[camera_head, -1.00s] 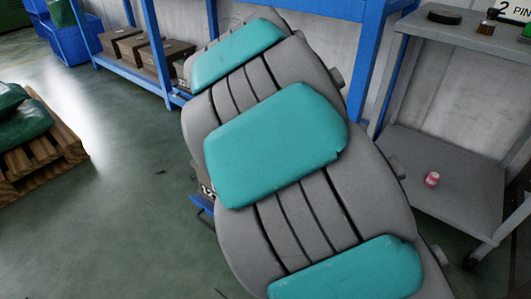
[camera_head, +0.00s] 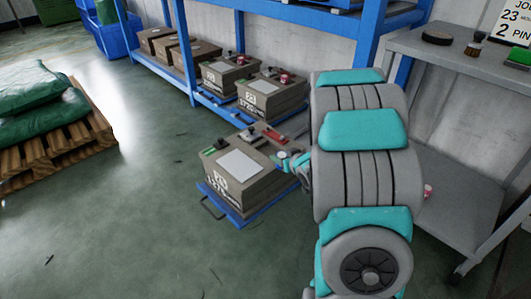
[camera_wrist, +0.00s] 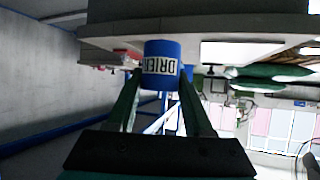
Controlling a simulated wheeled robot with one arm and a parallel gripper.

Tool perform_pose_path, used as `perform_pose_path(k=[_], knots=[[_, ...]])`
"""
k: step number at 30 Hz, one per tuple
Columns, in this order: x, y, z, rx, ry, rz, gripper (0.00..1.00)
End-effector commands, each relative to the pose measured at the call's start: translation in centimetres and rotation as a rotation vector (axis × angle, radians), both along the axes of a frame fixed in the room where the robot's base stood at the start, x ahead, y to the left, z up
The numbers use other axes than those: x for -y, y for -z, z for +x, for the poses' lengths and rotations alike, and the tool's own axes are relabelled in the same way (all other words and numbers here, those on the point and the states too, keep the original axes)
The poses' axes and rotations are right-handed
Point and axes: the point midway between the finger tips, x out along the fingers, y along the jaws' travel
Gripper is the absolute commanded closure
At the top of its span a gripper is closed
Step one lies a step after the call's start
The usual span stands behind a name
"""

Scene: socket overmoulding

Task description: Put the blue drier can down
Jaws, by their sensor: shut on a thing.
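In the wrist view my gripper (camera_wrist: 160,82) is shut on the blue drier can (camera_wrist: 161,68), one finger on each side. The can has a white label reading "DRIER". Its far end meets the edge of a grey-brown surface (camera_wrist: 200,22) in the picture; I cannot tell whether they touch. In the head view my arm covers the right of the middle and reaches toward a grey-brown box (camera_head: 243,191) on the floor. The gripper and can are not clearly seen there.
The box stands on a blue base (camera_head: 237,214). More boxes (camera_head: 268,92) stand on the blue rack's (camera_head: 178,50) low shelf. A grey cart (camera_head: 455,190) is at right, with a small pink can (camera_head: 428,191). Green sacks (camera_head: 40,100) lie on a pallet (camera_head: 75,150) at left. The floor between is clear.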

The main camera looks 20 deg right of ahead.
Motion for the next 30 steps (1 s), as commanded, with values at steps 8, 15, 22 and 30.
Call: perform_pose_path(k=[8,15,22,30], knots=[[2.1,-0.7,-3.8,0.004,-0.106,0.003,1.00],[2.4,-1.1,-4.8,0.001,-0.143,0.000,1.00],[2.0,-0.6,-1.0,-0.002,-0.153,-0.003,1.00],[1.6,0.1,5.4,-0.004,-0.151,-0.001,1.00]])
